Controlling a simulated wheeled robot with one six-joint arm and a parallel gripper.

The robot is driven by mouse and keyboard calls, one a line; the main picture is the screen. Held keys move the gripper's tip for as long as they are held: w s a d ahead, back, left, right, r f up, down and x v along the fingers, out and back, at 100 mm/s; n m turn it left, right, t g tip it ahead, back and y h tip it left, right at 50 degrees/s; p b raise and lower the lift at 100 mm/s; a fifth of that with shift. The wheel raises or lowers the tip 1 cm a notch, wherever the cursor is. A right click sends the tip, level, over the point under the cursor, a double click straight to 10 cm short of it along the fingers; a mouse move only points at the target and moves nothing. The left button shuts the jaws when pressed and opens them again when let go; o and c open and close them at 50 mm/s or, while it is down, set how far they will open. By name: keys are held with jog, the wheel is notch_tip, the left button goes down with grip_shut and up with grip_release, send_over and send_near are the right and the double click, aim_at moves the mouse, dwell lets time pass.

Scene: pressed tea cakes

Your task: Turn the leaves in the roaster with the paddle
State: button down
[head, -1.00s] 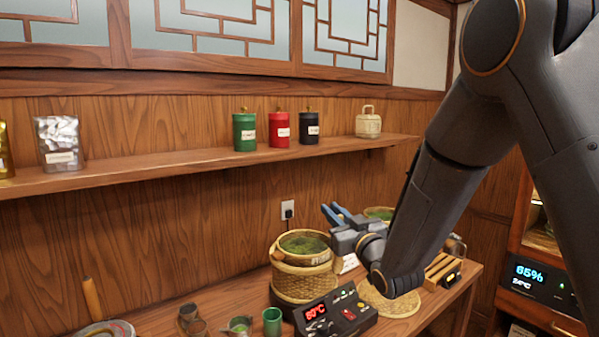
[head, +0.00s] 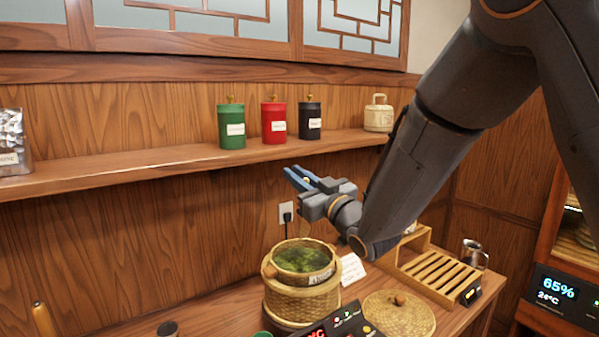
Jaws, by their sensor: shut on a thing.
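My gripper (head: 301,180), with blue fingers, is in the air in front of the wooden wall, above the steamer and below the shelf. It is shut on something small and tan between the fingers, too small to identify. A wooden handle (head: 43,321), possibly the paddle's, stands at the lower left edge, well away from my gripper. Its lower end is cut off. The roaster is not recognisable in this view. Green leaves (head: 302,260) lie in a woven basket (head: 318,279) on top of the bamboo steamer (head: 300,303).
A round woven lid (head: 399,316) lies right of the steamer, behind a black control box (head: 346,326). A slatted wooden rack (head: 438,274) and metal jug (head: 474,254) stand further right. A shelf (head: 170,165) with canisters runs along the wall. A cabinet (head: 567,290) is at right.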

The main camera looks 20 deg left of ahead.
notch_tip(320, 180, down, 9)
jog(key=b, duration=0.6)
jog(key=shift+f, duration=0.2)
jog(key=shift+s, duration=0.15)
